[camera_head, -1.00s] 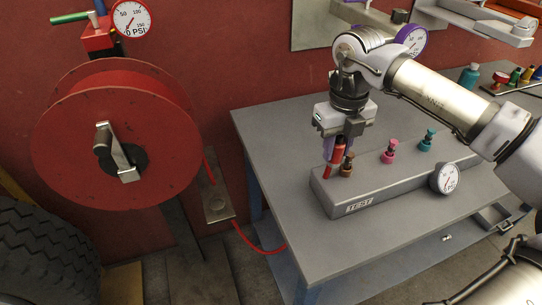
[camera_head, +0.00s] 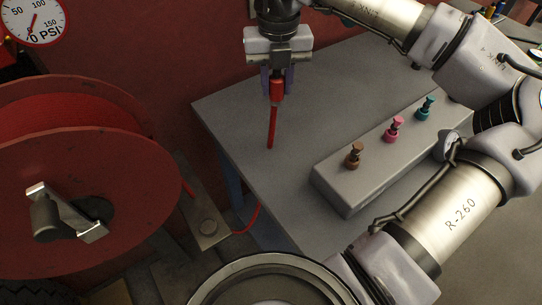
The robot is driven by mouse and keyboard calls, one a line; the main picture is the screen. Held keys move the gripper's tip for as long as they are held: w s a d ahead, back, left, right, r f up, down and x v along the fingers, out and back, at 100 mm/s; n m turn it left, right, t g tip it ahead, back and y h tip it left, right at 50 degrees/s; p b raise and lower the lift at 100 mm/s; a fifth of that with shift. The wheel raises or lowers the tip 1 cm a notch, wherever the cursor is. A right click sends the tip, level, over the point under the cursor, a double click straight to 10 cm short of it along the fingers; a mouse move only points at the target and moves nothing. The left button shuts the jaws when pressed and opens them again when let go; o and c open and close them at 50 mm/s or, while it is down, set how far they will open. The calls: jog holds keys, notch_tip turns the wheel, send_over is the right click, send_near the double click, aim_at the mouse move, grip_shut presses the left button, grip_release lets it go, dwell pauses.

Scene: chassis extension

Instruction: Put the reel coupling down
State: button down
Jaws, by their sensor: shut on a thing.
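My gripper (camera_head: 277,84) hangs pointing down at the upper middle of the head view. It is shut on the red reel coupling (camera_head: 276,92), with a short length of red hose (camera_head: 271,128) hanging below it. The coupling is held upright, left of and behind the grey test block (camera_head: 345,186). The gap between the hose and the grey table (camera_head: 232,113) is hard to judge. The red hose reel (camera_head: 80,190) stands at the left with a metal crank on its face.
The test block carries brown (camera_head: 354,155), pink (camera_head: 395,128) and teal (camera_head: 425,106) fittings. A red pressure gauge (camera_head: 35,22) is at the upper left. The table is clear left of the block. My arm crosses the right side.

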jog(key=s+r+m+b, duration=0.1)
jog(key=s+r+m, duration=0.45)
jog(key=m, duration=0.65)
jog(key=f+p, duration=0.1)
jog(key=f, duration=0.5)
jog(key=f+p, duration=0.1)
jog(key=f, duration=0.5)
jog(key=f+p, duration=0.1)
jog(key=f, duration=0.6)
jog(key=shift+w+a, duration=0.2)
jog(key=shift+w, duration=0.2)
jog(key=shift+f, duration=0.2)
jog(key=c, duration=1.1)
grip_release()
jog(key=shift+r, duration=0.15)
notch_tip(320, 180, up, 12)
jog(key=b, duration=0.1)
jog(key=shift+b, duration=0.35)
jog(key=shift+r, duration=0.1)
